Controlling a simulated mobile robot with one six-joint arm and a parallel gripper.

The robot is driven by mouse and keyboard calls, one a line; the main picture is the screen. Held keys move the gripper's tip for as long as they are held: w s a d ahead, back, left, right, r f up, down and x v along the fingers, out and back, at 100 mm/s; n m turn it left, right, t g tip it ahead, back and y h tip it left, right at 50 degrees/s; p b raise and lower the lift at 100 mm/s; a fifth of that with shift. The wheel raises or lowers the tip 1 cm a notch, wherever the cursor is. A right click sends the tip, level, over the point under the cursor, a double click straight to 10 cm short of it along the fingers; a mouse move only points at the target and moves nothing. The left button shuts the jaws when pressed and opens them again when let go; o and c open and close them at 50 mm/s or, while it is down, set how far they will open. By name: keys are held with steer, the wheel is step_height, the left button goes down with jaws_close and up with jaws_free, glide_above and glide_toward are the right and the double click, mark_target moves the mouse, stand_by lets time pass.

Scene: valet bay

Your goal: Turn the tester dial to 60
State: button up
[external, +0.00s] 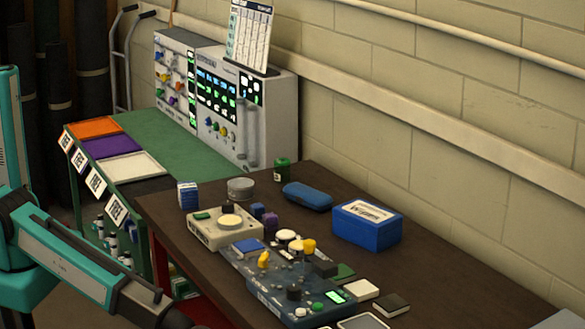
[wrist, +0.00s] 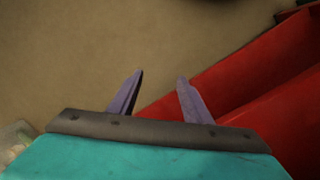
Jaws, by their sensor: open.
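A beige box (external: 208,241) with a large round cream dial (external: 231,222) stands on the dark table. Beside it, nearer the camera, lies a blue-grey panel (external: 262,283) with several black, white and yellow knobs. I cannot tell which of these is the tester, and no dial numbers are readable. My gripper (wrist: 160,76) is open and empty in the wrist view, its two purple fingers apart above a tan floor and red structure. In the external view my arm reaches in low at the left, below the table top, with the fingers not visible. No dial shows in the wrist view.
The dark table (external: 160,213) also bears a blue box (external: 367,226), a blue case (external: 307,196), a grey tin (external: 240,189) and a green can (external: 282,169). A green bench (external: 178,145) with instrument panels stands behind. Red metal (wrist: 235,88) lies close right of my fingers.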

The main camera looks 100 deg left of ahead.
steer(key=w+d+r+t+h+p, duration=0.1)
steer(key=w+d+r, duration=0.4)
steer(key=r, duration=0.4)
steer(key=w+d+r+t, duration=0.1)
steer(key=w+d+r, duration=0.4)
steer(key=r, duration=0.5)
steer(key=w+d+r+t+h+p, duration=0.1)
steer(key=w+d+r, duration=0.2)
steer(key=w+r, duration=0.5)
step_height(320, 180, up, 28)
steer(key=n+g+y+p, duration=0.2)
steer(key=n+y+p, duration=0.15)
steer(key=p, duration=1.35)
glide_above(294, 287)
steer(key=shift+d+f+n, duration=0.1)
steer(key=shift+n, duration=0.35)
steer(key=shift+f+b, duration=0.2)
steer(key=shift+b, duration=0.1)
steer(key=shift+f+b, duration=3.8)
steer(key=shift+f, duration=2.95)
